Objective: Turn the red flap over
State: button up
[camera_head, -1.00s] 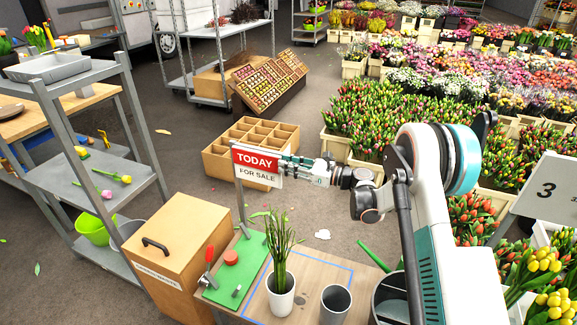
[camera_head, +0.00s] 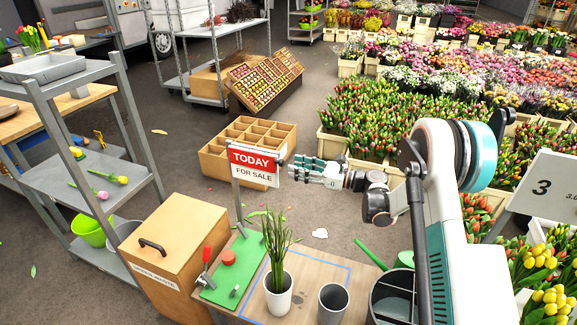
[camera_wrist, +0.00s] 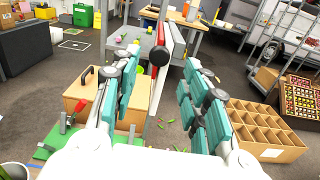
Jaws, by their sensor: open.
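The red flap (camera_head: 254,160) is the upper half of a small sign on a post and reads "TODAY". Below it is a white panel (camera_head: 254,176) reading "FOR SALE". My gripper (camera_head: 291,171) is open and empty, just right of the sign, with a small gap between its fingertips and the sign's edge. In the wrist view the sign is nearly edge-on, its red side (camera_wrist: 178,32) showing beyond and between the spread teal fingers of my gripper (camera_wrist: 160,75). The flap's hinge is too small to make out.
Below the sign is a workbench (camera_head: 313,268) with a green mat (camera_head: 232,268), a white pot of stems (camera_head: 279,298) and a grey cup (camera_head: 333,303). A wooden cabinet (camera_head: 178,245) stands left. A compartment box (camera_head: 240,137) lies on the floor behind.

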jog(key=v, duration=0.7)
jog(key=s+r+n+h, duration=0.8)
jog(key=s+r+n, duration=0.1)
jog(key=s+r, duration=0.5)
jog(key=s+d+n+h, duration=0.4)
jog(key=s+d+n, duration=0.1)
jog(key=s, duration=0.8)
jog(key=s+d+n+t+h, duration=0.1)
jog(key=s+d+n+h, duration=0.4)
jog(key=s, duration=0.8)
jog(key=d+n, duration=0.1)
jog(key=n, duration=0.2)
jog(key=shift+f, duration=0.4)
jog(key=shift+d, duration=0.1)
